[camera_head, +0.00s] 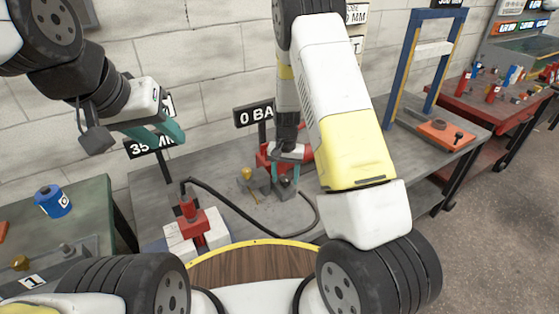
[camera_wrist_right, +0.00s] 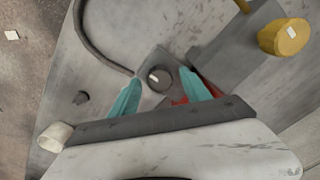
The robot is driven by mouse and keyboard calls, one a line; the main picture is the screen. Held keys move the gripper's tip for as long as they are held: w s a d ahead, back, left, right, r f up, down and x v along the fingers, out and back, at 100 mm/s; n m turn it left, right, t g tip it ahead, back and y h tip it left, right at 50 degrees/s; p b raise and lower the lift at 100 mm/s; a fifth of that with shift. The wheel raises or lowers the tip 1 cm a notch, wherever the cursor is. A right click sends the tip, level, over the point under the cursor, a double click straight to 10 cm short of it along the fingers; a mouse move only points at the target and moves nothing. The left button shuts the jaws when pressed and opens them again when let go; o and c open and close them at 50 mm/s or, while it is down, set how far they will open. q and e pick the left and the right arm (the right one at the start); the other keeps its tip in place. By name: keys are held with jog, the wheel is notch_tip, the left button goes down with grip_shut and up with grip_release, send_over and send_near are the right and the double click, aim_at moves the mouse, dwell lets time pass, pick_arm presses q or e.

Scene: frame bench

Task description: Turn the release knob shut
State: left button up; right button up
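The release knob (camera_wrist_right: 160,78) is a dark round knob with a short white mark, on a grey block in the right wrist view. In the head view the knob (camera_head: 285,184) shows small below my right gripper (camera_head: 286,171). The two teal fingers of my right gripper (camera_wrist_right: 159,84) stand apart, one on each side of the knob, with small gaps visible. Whether the fingertips reach down around it is hard to tell. My left gripper (camera_head: 160,129) hangs at the upper left, away from the bench; its finger gap is unclear.
A red pump body (camera_head: 265,159) stands behind the knob, partly hidden by my arm. A yellow knob (camera_wrist_right: 285,37) is close by. A black hose (camera_head: 225,203) runs to a red cylinder (camera_head: 191,217) at left. A sign (camera_head: 254,115) reads "0 BA". A blue frame (camera_head: 405,65) stands right.

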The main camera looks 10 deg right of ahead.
aim_at(285, 179)
jog(key=shift+r, duration=3.9)
